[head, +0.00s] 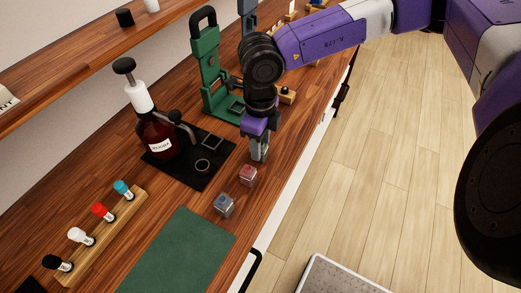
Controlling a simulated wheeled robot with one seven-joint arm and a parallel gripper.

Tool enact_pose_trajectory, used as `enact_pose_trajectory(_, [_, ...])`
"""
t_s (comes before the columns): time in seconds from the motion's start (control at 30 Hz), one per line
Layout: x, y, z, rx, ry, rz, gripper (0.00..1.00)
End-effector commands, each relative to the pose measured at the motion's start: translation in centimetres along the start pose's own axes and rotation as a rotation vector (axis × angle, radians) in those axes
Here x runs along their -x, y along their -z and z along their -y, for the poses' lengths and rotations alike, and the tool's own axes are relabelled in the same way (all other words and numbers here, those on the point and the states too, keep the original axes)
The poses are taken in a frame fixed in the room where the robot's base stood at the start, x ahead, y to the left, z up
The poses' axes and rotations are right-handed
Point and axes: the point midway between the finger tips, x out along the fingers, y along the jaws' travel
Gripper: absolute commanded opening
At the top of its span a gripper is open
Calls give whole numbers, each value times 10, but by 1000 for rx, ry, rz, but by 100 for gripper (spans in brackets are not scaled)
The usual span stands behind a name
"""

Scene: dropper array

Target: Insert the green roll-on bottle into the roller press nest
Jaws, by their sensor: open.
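A green press (210,75) with a looped handle stands at the back of the counter, with a small square nest (236,107) on its base. A second, grey-blue press (247,12) stands behind it, mostly hidden by my arm; I cannot tell which is the roller press. No bottle is clearly green; a green one may be hidden behind my arm. My gripper (260,152) points down over the counter, in front of the green press. It is open, with nothing visible between its fingers.
A small red block-like item (248,175) and a blue one (224,205) stand below my gripper. A brown pump bottle (158,137) stands left on a black mat (190,178). A wooden rack (100,245) holds several capped vials. A green mat (180,255) lies clear in front.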

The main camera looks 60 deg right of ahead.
Motion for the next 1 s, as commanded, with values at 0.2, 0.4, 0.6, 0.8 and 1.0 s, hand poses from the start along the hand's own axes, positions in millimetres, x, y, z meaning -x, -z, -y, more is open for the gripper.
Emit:
enact_pose_trajectory(0.2, [0, 0, 0, 0, 0, 0, 3])
enact_pose_trajectory(0.4, [3, 0, 0, 0, 0, 0, 0])
enact_pose_trajectory(0.6, [16, 0, 1, 0, 2, 1, 0])
enact_pose_trajectory(0.8, [30, 0, 0, 0, 1, 0, 0])
enact_pose_trajectory(1.0, [44, 0, 1, 0, 2, 0, 0])
